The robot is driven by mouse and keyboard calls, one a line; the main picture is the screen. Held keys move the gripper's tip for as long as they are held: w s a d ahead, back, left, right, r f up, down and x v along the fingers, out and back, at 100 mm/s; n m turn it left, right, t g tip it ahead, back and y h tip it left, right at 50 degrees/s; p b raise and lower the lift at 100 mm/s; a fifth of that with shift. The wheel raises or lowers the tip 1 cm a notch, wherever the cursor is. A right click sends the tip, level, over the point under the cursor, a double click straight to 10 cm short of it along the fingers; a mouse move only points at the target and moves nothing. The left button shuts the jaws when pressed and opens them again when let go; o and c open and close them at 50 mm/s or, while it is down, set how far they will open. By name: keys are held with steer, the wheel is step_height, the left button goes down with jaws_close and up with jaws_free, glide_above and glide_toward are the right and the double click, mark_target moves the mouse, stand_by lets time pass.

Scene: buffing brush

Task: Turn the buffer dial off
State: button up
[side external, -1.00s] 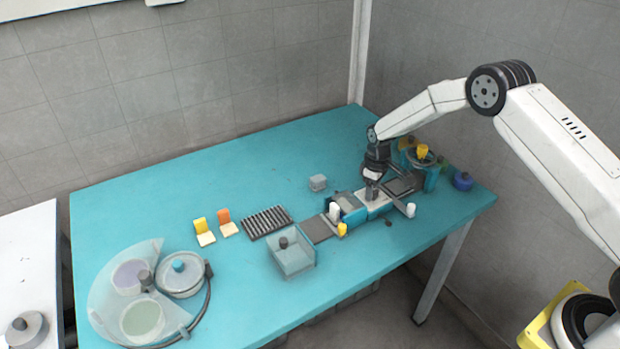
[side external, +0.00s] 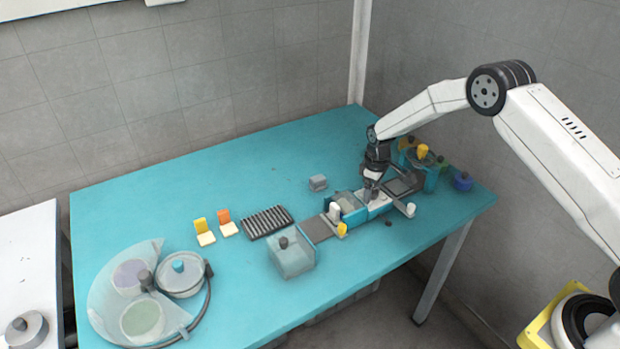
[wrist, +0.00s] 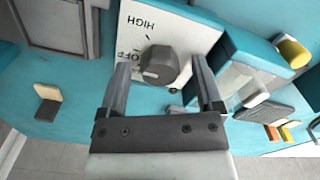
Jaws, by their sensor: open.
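My gripper (wrist: 160,72) is open, one finger on each side of the dial. I cannot tell whether either finger touches it. In the side view my gripper (side external: 371,192) is low over the white plate (side external: 380,205) and hides the dial.
A teal unit with a clear cover (wrist: 243,75) stands close right of the plate in the wrist view.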

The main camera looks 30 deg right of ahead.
steer(key=shift+r, duration=0.15)
steer(key=shift+r, duration=3.75)
steer(key=shift+r, duration=0.1)
steer(key=shift+s+a+r, duration=0.1)
steer(key=shift+s+r, duration=0.05)
steer(key=shift+s, duration=0.05)
steer(key=s+a+r+m+t, duration=0.1)
steer(key=s+a+r, duration=0.1)
steer(key=s, duration=0.7)
steer(key=s+a+r+m, duration=0.2)
steer(key=s+r, duration=0.1)
steer(key=s, duration=0.6)
steer(key=s+a+r+m+t, duration=0.1)
steer(key=s+a+r+m, duration=0.1)
steer(key=s, duration=0.7)
steer(key=shift+r+t, duration=0.3)
steer(key=shift+r, duration=0.45)
